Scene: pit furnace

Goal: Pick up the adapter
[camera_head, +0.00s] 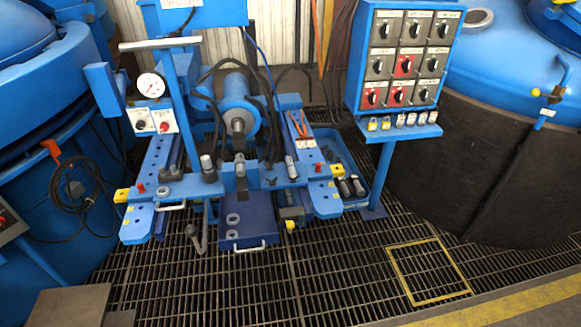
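No part is clearly recognisable as the adapter. Small parts that show are dark cylindrical pieces (345,188) in a blue tray (378,168) at the right of the blue machine (205,185). Two grey rings (232,218) lie on a dark blue box with a handle (246,240) at the machine's front. A grey cylindrical piece (207,164) stands on the machine's crossbar. Neither of my grippers is in view.
A switch panel (405,60) on a post stands right of the machine, with padlocks on its shelf (400,133). Large blue vessels stand at left (40,75) and right (510,60). The grating floor (330,265) in front is mostly clear, with a yellow-framed square (428,270).

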